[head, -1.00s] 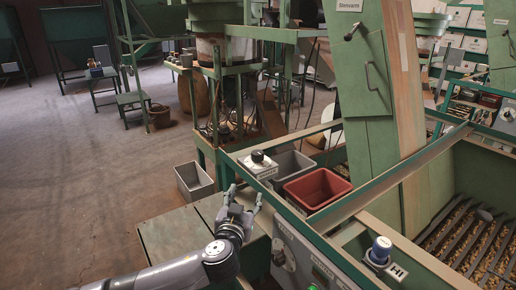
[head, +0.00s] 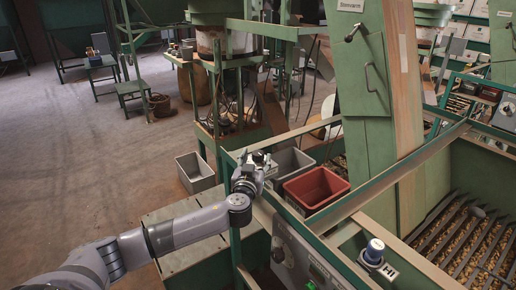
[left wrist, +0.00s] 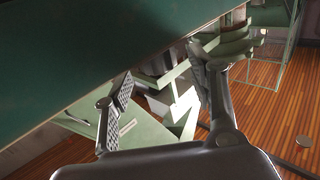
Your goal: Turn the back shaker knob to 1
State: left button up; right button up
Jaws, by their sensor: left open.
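A pale knob box (head: 264,157) sits on the green frame, left of the grey bin. The black knob on it, visible earlier, is now largely hidden by my left gripper (head: 251,163). My gripper is at this box; whether it touches the knob I cannot tell. In the left wrist view my two fingers (left wrist: 162,78) are spread apart with nothing held between them, and no knob shows there. Another knob, with a blue-grey cap (head: 375,249), stands on a box by a HI label at the front right. My right gripper is not in view.
A green beam (left wrist: 90,50) crosses the upper left of the wrist view, close to my fingers. A red bin (head: 316,188) and a grey bin (head: 289,168) stand right of the gripper. Another grey bin (head: 194,172) stands behind left. A control panel (head: 296,250) is in front.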

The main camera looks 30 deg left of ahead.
aim_at(257, 156)
pick_arm(q)
jog(key=shift+p+x, duration=0.4)
jog(key=shift+x, duration=1.4)
jog(key=c, duration=1.2)
